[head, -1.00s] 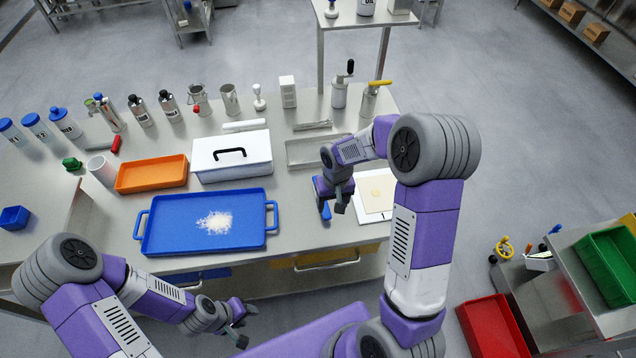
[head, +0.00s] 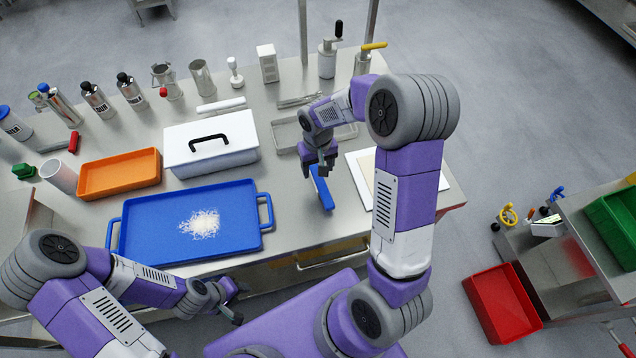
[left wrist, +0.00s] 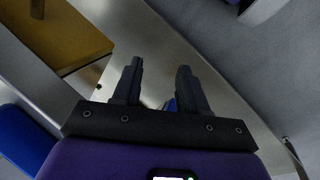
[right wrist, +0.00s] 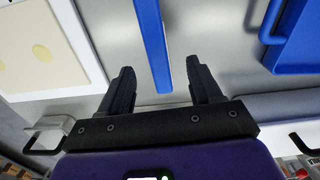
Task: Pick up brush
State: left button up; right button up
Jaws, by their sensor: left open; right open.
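A long, narrow blue bar (head: 322,194) lies on the steel table, right of the blue tray; it is the likely brush, though no bristles show. In the right wrist view the blue bar (right wrist: 153,45) runs lengthwise between and beyond my right gripper's fingers. My right gripper (head: 318,168) is open and empty over the bar's far end, fingers (right wrist: 158,85) pointing at the table. My left gripper (head: 236,304) is open and empty in front of the table's near edge, its fingers (left wrist: 157,80) apart in the left wrist view.
The blue tray (head: 130,240) holds a white powder heap. A white lidded box (head: 212,165), an orange tray (head: 120,192) and a shallow metal tray (head: 285,137) stand behind. A pale board (head: 360,170) lies close right of the bar. Bottles line the back.

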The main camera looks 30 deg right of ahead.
aim_at(319, 179)
jog(key=f, duration=0.3)
jog(key=f+b, duration=0.1)
jog(key=f, duration=0.3)
jog(key=shift+s+d, duration=0.1)
jog(key=shift+d, duration=0.1)
jog(key=shift+c, duration=0.3)
jog(key=c, duration=1)
jog(key=shift+c, duration=0.2)
notch_tip(319, 179, up, 10)
jog(key=shift+p, duration=0.9)
